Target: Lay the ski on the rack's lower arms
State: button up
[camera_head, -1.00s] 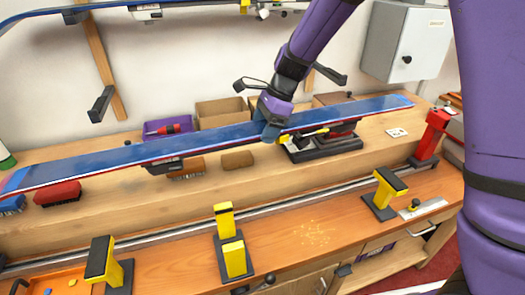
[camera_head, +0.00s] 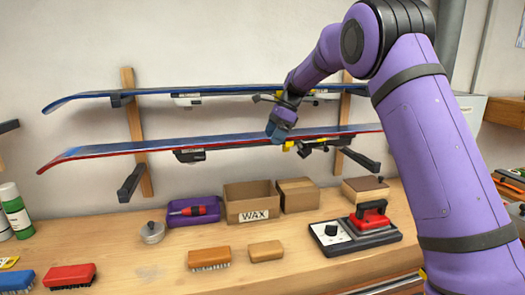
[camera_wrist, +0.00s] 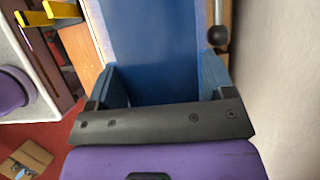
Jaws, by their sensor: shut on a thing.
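My gripper (camera_head: 280,130) is shut on the middle of a blue ski with red edges (camera_head: 110,149). In the wrist view, the fingers of my gripper (camera_wrist: 163,82) stand at both sides of the ski (camera_wrist: 150,35). The ski is roughly level, its binding hanging below. The rack's left lower arm (camera_head: 131,182) and right lower arm (camera_head: 362,159) stick out from wooden uprights on the wall. The ski appears above both lower arms, with a visible gap at the left one. Whether it is over them in depth I cannot tell.
Another blue ski (camera_head: 160,92) lies on the rack's upper arms, close above the held one. The bench (camera_head: 130,262) below carries a wax box (camera_head: 250,203), a red waxing iron (camera_head: 370,217), brushes (camera_head: 69,276) and bottles (camera_head: 15,210).

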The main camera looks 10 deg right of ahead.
jog(key=shift+w+r, duration=0.3)
jog(key=shift+w, duration=0.15)
notch_tip(320, 180, down, 11)
jog(key=shift+f, duration=0.15)
dwell(1.0)
jog(key=shift+f, duration=0.25)
dwell(0.7)
jog(key=o, duration=1.1)
jog(key=shift+s+f, duration=0.1)
